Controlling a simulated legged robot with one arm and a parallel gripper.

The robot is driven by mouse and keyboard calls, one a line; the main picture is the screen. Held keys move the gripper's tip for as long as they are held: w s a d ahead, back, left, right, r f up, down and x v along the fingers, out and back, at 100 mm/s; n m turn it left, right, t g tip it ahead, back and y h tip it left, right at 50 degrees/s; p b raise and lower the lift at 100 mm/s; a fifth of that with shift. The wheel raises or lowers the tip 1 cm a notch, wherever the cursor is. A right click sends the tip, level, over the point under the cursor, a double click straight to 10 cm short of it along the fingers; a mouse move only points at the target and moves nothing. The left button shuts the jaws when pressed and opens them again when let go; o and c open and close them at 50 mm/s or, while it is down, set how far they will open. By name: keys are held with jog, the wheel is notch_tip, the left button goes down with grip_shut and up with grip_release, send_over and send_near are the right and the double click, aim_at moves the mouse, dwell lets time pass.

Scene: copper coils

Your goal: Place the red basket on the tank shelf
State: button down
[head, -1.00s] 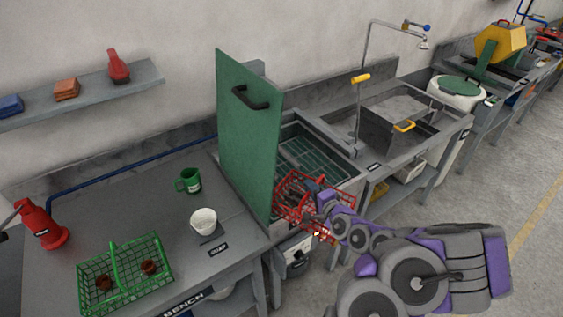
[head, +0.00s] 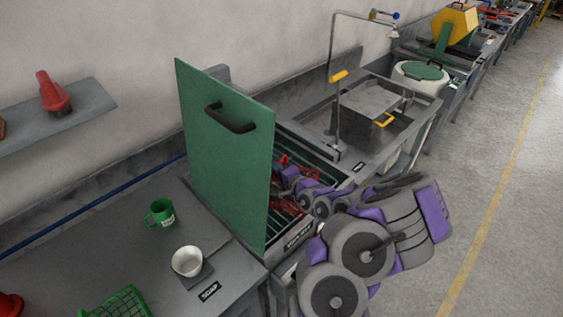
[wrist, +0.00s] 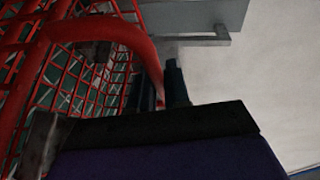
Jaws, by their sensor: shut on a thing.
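The red basket (head: 287,206) is mostly hidden behind my arm and the raised green lid, over the opening of the tank (head: 292,240). In the wrist view its red wire mesh (wrist: 88,75) and thick curved handle (wrist: 125,35) fill the left side. My gripper (head: 281,166) is shut on the basket; its dark finger (wrist: 173,82) stands beside the handle in the wrist view. The slatted tank shelf (head: 317,177) shows inside the tank. Whether the basket touches it I cannot tell.
The green lid (head: 225,150) stands upright at the tank's left. A bench with a green mug (head: 160,213), a white bowl (head: 187,261) and a green basket (head: 115,305) is at left. A sink (head: 370,105) adjoins the tank on the right.

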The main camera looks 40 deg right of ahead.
aim_at(304, 170)
jog(key=w+d+f, duration=0.1)
jog(key=w+d, duration=0.1)
jog(key=d, duration=0.1)
jog(key=w+d+f+b, duration=0.1)
jog(key=w+d+f, duration=0.1)
jog(key=d, duration=0.1)
jog(key=w+d+f, duration=0.1)
jog(key=w+d, duration=0.1)
jog(key=d, duration=0.1)
jog(key=shift+w+d+f+b, duration=0.15)
jog(key=shift+w+f+b, duration=0.05)
jog(key=shift+w+b, duration=0.2)
jog(key=c, duration=1.1)
grip_release()
jog(key=s, duration=0.3)
jog(key=s+r+p, duration=0.1)
jog(key=s, duration=0.3)
jog(key=s+r, duration=0.1)
jog(key=s, duration=0.2)
jog(key=shift+s+a, duration=0.3)
jog(key=shift+s, duration=0.05)
jog(key=shift+s+p, duration=0.3)
jog(key=shift+s, duration=0.3)
